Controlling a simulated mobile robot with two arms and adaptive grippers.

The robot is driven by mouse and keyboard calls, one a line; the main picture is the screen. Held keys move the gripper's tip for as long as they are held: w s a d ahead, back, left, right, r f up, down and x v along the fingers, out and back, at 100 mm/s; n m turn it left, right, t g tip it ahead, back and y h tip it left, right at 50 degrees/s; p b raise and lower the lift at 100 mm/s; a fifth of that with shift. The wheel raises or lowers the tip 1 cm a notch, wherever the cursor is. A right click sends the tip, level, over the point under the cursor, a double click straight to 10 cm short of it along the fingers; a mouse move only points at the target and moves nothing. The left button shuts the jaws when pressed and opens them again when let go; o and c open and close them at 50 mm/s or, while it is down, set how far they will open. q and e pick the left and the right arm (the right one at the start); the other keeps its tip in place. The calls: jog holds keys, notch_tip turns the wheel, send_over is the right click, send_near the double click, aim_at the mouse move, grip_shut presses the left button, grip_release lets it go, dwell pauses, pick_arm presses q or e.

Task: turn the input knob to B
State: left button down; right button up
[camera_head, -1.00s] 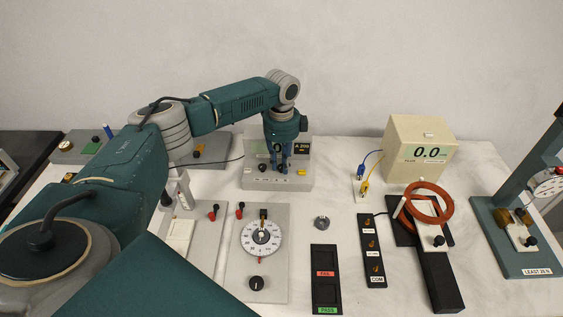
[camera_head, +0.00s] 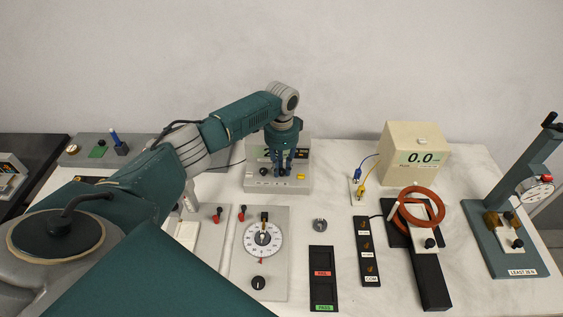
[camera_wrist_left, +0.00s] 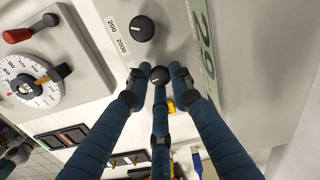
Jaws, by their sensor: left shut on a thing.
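The grey meter box (camera_head: 250,184) stands at the back middle of the table, with a small dark display on its upper right. My left gripper (camera_head: 278,172) is at its front panel. In the left wrist view the fingertips (camera_wrist_left: 161,78) close around a round black knob (camera_wrist_left: 160,74), which I take to be the input knob. Its pale pointer line partly shows. A second black knob (camera_wrist_left: 142,28), beside the marks 200 and 2000, is clear of the fingers. The fingers hide the labels around the held knob. My right gripper is not in view.
A dial plate (camera_head: 275,285) with a black knob lies in front. Right of it are a black FAIL/PASS tray (camera_head: 323,257), a black socket strip (camera_head: 370,262), a red coil (camera_head: 436,195), a cream box (camera_head: 431,137) reading 0.0 and a teal stand (camera_head: 508,255).

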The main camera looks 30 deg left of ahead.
pick_arm(q)
jog(key=n+p, duration=0.1)
jog(key=n, duration=0.2)
jog(key=shift+r+p, duration=0.15)
jog(key=shift+p, duration=0.25)
jog(key=shift+w+n+p, duration=0.1)
jog(key=shift+n+p, duration=0.3)
jog(key=shift+n, duration=0.5)
jog(key=shift+a, duration=0.1)
jog(key=c, duration=1.6)
grip_release()
jog(key=shift+o, duration=0.3)
